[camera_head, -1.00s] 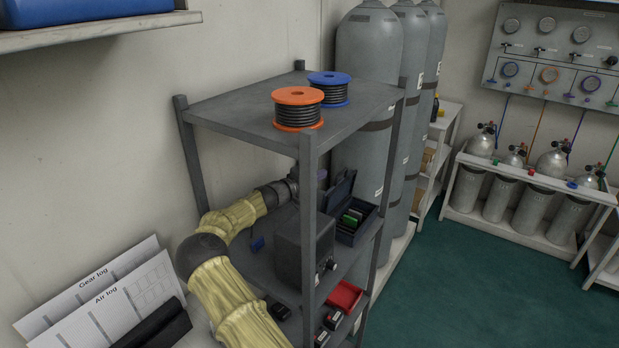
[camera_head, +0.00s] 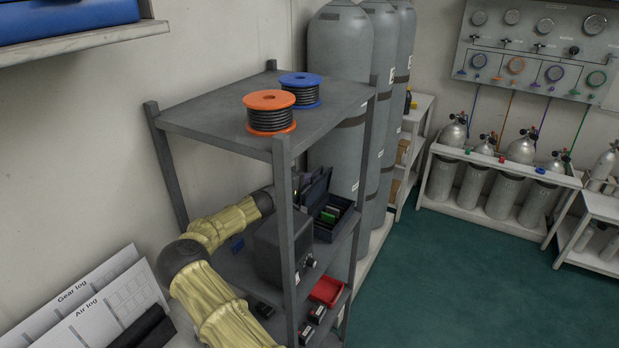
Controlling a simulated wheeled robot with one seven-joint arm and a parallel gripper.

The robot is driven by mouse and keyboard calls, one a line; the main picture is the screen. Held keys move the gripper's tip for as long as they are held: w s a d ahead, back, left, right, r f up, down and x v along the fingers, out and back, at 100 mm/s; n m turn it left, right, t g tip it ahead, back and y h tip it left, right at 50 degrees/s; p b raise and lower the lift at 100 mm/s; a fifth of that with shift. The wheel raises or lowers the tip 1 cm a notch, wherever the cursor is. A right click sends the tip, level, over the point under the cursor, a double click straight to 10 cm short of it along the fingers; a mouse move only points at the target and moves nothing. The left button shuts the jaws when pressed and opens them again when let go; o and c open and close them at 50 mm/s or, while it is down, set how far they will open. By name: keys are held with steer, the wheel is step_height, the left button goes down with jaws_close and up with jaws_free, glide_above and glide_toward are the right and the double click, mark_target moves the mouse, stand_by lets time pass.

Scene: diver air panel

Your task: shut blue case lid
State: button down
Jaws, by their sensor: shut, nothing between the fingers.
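The blue case (camera_head: 334,222) stands open on the middle shelf of the grey rack, at its far right end. Its dark blue lid (camera_head: 317,189) is raised at the back left, and green and light items show inside. My gripper (camera_head: 301,183) is shut and empty, just left of the raised lid. A rack post hides much of it, and I cannot tell whether it touches the lid. My yellow-sleeved arm reaches in from the left behind a dark grey box.
The dark grey box (camera_head: 280,248) stands on the same shelf in front of the case. The front rack post (camera_head: 284,215) and top shelf (camera_head: 215,112), with orange (camera_head: 270,113) and blue (camera_head: 301,90) reels, bound the space. A red tray (camera_head: 327,291) is below. Tall cylinders (camera_head: 338,60) stand behind.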

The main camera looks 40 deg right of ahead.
steer(key=shift+f, duration=0.1)
steer(key=b, duration=0.1)
steer(key=s+m+b, duration=0.1)
steer(key=b, duration=0.1)
steer(key=shift+d+r, duration=0.2)
steer(key=shift+r, duration=0.1)
steer(key=shift+r, duration=0.1)
step_height(320, 180, up, 10)
steer(key=b, duration=0.1)
steer(key=shift+b, duration=0.3)
stand_by(0.3)
